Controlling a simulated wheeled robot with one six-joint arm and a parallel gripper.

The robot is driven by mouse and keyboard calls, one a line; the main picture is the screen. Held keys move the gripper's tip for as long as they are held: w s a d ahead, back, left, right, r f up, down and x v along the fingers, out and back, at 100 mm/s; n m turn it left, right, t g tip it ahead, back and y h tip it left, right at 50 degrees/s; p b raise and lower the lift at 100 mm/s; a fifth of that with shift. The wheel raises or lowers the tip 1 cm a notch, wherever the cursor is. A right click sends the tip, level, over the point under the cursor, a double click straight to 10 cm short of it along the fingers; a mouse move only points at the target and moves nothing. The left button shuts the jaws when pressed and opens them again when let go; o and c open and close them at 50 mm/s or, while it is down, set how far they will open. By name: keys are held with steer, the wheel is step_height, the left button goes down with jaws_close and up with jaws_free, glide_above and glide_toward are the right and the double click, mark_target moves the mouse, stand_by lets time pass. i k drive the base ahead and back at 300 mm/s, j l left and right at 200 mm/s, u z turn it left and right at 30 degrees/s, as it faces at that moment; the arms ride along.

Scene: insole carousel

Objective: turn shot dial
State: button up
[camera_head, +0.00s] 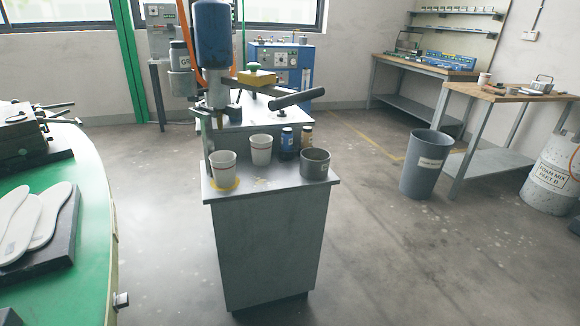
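A dispenser (213,45) with a dark blue upper body stands on a grey cabinet (265,245) in the middle of the view. Its nozzle (218,122) points down above a white cup (223,165) on a yellow disc (223,186). A yellow block (257,79), a green knob (253,67) and a black-gripped lever (297,99) are on its right side. I cannot tell which part is the shot dial. A blue control unit (284,58) with small round gauges or knobs stands behind, too small to read. My gripper is not in view.
A green carousel table (80,230) with white insoles (45,215) is at left. A grey bin (425,165) stands right. The floor between is clear.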

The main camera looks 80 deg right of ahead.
mark_target(282, 114)
steer(key=z, duration=1.95)
